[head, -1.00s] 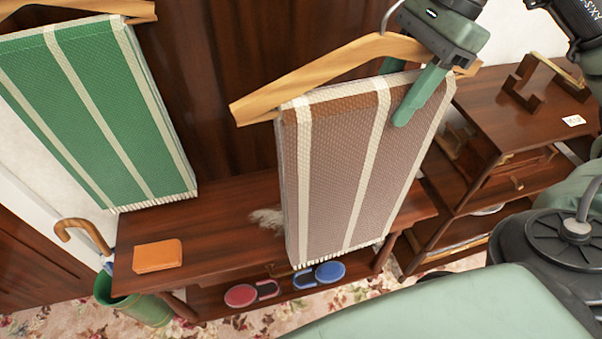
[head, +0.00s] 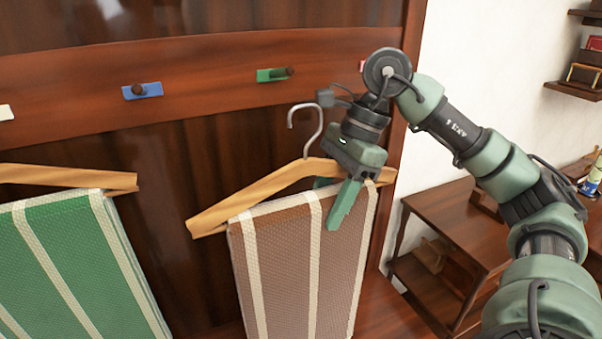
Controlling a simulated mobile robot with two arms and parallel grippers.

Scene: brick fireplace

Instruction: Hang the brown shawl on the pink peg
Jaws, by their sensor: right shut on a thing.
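The brown shawl (head: 285,260), with cream stripes, is draped over a wooden hanger (head: 250,199) in the middle of the head view. The hanger's metal hook (head: 309,130) stands free below the peg rail, on no peg. My right gripper (head: 342,205) is shut on the right part of the hanger, its near finger in front of the shawl. A sliver of a pinkish-red peg plate (head: 362,66) shows at the rail's right end. My right wrist hides the rest of it. My left gripper is not in view.
The rail also has a green-plated peg (head: 273,74), a blue-plated peg (head: 142,91) and a white plate (head: 5,112). A green shawl (head: 70,260) on a hanger is at the left. A side table (head: 455,225) stands at the right.

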